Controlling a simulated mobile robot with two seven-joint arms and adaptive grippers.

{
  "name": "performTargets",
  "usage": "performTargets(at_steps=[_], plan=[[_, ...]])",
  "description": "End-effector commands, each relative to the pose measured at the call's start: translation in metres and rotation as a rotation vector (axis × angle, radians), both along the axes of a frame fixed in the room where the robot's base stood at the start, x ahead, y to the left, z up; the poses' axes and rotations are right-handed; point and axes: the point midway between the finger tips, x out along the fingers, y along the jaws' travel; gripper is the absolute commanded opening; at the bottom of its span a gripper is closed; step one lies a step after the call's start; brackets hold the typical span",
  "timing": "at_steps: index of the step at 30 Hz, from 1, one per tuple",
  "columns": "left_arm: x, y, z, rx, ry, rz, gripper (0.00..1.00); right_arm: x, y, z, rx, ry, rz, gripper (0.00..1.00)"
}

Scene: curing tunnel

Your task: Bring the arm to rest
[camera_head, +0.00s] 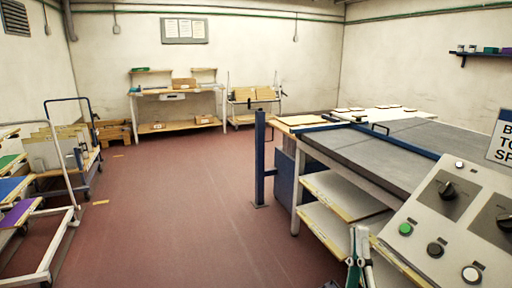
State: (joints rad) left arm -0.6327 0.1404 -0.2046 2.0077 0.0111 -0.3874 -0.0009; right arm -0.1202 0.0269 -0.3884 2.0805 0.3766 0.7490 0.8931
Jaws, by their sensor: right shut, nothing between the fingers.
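My right gripper (331,284) shows only as a small dark tip at the bottom edge, right of the middle. It is shut and empty. The rest of it and my right arm are cut off by the frame. It stands apart from the grey-topped machine (395,146) in the picture. My left gripper is not in view.
Close to the right gripper are upright green and white parts (358,262), shelves (345,194) and a control panel (455,225). A blue post (260,160) stands farther off. Trolleys (62,205) line the left. A workbench (178,105) stands behind. The red floor (175,215) between is mostly clear.

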Motion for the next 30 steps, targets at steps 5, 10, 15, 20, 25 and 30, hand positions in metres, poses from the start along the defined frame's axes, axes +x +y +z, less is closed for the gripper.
performTargets(at_steps=[5,10,15,20,25,30], plan=[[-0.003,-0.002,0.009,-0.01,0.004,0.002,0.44,0.005,0.04,-0.117,-0.663,0.333,-0.16,0.0],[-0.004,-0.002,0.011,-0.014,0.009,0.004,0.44,-0.02,0.047,-0.232,-1.214,0.533,-0.201,0.0],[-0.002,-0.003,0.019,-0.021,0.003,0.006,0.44,-0.069,0.032,-0.335,-1.71,0.655,-0.158,0.0],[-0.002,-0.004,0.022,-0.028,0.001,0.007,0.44,-0.117,0.009,-0.4,-2.058,0.696,-0.078,0.0],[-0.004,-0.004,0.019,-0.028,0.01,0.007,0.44,-0.147,-0.007,-0.431,-2.239,0.703,-0.018,0.0],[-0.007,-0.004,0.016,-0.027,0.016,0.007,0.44,-0.152,-0.01,-0.436,-2.271,0.702,-0.006,0.0]])
